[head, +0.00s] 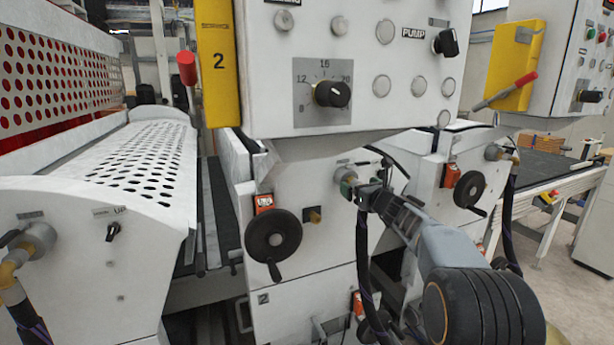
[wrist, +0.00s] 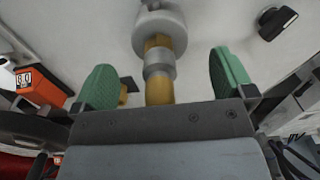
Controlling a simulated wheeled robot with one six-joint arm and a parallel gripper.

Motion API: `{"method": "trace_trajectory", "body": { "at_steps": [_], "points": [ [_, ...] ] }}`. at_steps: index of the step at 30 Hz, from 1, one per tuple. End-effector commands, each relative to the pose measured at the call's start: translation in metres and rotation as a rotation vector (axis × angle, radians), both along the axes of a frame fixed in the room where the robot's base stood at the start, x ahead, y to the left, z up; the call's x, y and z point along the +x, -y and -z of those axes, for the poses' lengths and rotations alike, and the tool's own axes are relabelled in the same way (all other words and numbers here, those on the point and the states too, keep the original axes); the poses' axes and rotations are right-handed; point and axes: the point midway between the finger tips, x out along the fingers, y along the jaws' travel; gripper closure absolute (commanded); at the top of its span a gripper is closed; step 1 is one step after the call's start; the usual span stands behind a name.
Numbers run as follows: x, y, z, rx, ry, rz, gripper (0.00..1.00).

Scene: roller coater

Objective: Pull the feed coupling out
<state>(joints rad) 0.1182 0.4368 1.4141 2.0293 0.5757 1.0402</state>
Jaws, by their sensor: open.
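The feed coupling (wrist: 158,58) is a silver and brass fitting on the white machine face. In the wrist view it stands between the two green fingers of my gripper (wrist: 165,78), with visible space on both sides. My gripper is open and does not appear to touch it. In the head view my gripper (head: 353,188) is at the coupling on the front of the middle unit, and the arm and fingers hide most of the fitting. A dark hose (head: 363,255) hangs below it. The coupling's lower end is hidden behind the gripper body in the wrist view.
The control panel (head: 360,65) overhangs above. A second handwheel (head: 469,189) and another coupling (head: 494,152) with a hose are to the right.

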Motion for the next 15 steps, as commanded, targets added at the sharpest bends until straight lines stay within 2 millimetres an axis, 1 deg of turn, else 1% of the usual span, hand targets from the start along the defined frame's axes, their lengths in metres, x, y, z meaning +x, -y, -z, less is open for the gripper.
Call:
{"method": "trace_trajectory", "body": {
  "at_steps": [1, 4, 15],
  "points": [
    [-0.0002, -0.004, -0.0056, 0.002, 0.01, -0.008, 0.0],
    [-0.0001, -0.0042, -0.0056, 0.001, 0.01, -0.008, 0.0],
    [-0.0001, -0.0043, -0.0053, 0.001, 0.009, -0.008, 0.35]
  ]
}}
